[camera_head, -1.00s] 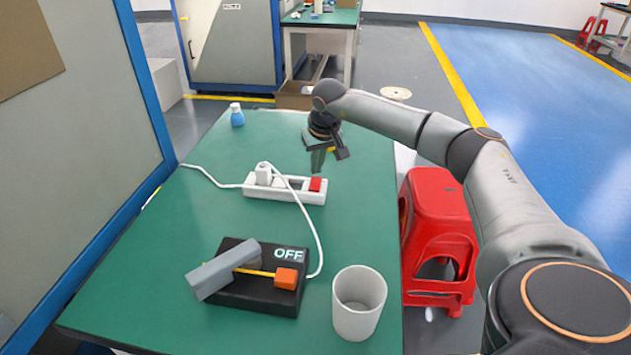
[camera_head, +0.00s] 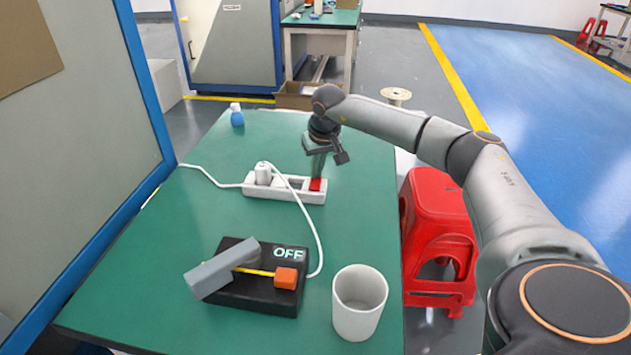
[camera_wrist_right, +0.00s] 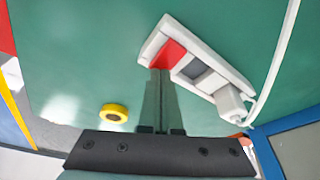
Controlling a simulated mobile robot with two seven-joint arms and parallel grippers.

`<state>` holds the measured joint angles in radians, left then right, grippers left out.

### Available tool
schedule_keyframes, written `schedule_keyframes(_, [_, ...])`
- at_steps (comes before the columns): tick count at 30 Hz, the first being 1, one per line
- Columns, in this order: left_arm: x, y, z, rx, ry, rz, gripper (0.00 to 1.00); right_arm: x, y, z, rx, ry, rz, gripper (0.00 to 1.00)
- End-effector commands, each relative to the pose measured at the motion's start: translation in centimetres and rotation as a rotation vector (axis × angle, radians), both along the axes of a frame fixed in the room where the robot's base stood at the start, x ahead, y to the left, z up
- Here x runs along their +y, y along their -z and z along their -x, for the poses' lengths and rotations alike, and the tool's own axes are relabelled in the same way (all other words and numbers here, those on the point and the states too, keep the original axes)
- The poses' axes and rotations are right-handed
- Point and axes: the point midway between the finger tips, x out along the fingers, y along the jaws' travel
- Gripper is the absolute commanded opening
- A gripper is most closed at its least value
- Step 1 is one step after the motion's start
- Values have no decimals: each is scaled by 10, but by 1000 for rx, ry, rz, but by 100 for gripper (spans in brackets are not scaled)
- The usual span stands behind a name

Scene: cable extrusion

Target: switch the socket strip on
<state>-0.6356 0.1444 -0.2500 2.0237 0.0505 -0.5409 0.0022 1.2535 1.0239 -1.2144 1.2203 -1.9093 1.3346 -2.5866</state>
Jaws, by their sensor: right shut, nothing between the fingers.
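The white socket strip (camera_head: 288,196) lies on the green table, with a white plug (camera_head: 263,173) in its left end and a red switch (camera_head: 316,185) at its right end. My right gripper (camera_head: 318,176) is shut and empty, pointing down with its fingertips at the red switch. In the right wrist view the fingertips (camera_wrist_right: 160,72) overlap the lower edge of the red switch (camera_wrist_right: 168,53); they look in contact, though they hide part of it. The strip (camera_wrist_right: 205,72) also shows there. My left gripper is not in view.
A black box (camera_head: 255,295) marked OFF, with a grey block (camera_head: 222,270) and an orange knob (camera_head: 286,278), sits nearer. A white cup (camera_head: 359,303) stands at the front right. A white cable (camera_head: 312,227) curves across the table. A red stool (camera_head: 437,235) stands right of the table.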

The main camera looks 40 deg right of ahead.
Motion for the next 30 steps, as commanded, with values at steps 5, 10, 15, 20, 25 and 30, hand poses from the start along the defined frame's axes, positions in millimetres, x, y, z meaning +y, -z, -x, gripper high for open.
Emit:
schedule_keyframes(5, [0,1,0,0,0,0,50,0,4,0,2,0,-1,0])
schedule_keyframes(10, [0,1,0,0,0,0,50,0,3,0,2,0,-1,0])
schedule_keyframes(15, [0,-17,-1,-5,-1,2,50,0,-12,0,2,0,-1,0])
schedule_keyframes(20, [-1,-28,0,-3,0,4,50,0,-26,0,1,0,0,0])
schedule_keyframes(25, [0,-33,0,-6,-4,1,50,0,-39,0,1,0,0,0])
schedule_keyframes(30, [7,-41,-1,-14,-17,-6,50,0,-53,0,1,0,-1,0])
